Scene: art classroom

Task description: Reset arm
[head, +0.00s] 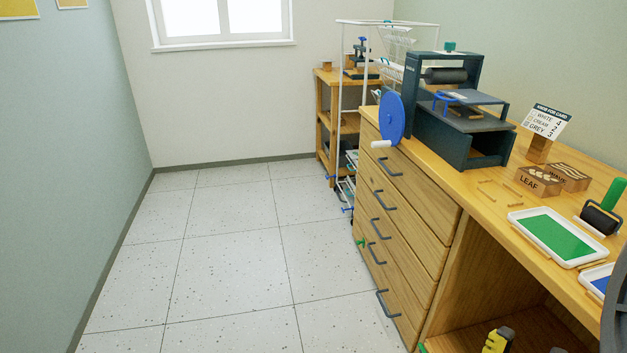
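My gripper is not in view in the head view. A dark grey rounded shape cut off at the lower right edge may be part of my arm, but I cannot tell. No fingers show, so I cannot see whether the gripper is open or holds anything.
A wooden workbench (445,170) with drawers runs along the right, bearing a dark press (462,130) with a blue wheel (391,118), stamp blocks (538,181) and a green ink tray (553,236). A wooden shelf (327,122) stands behind. The tiled floor (220,260) at left is clear.

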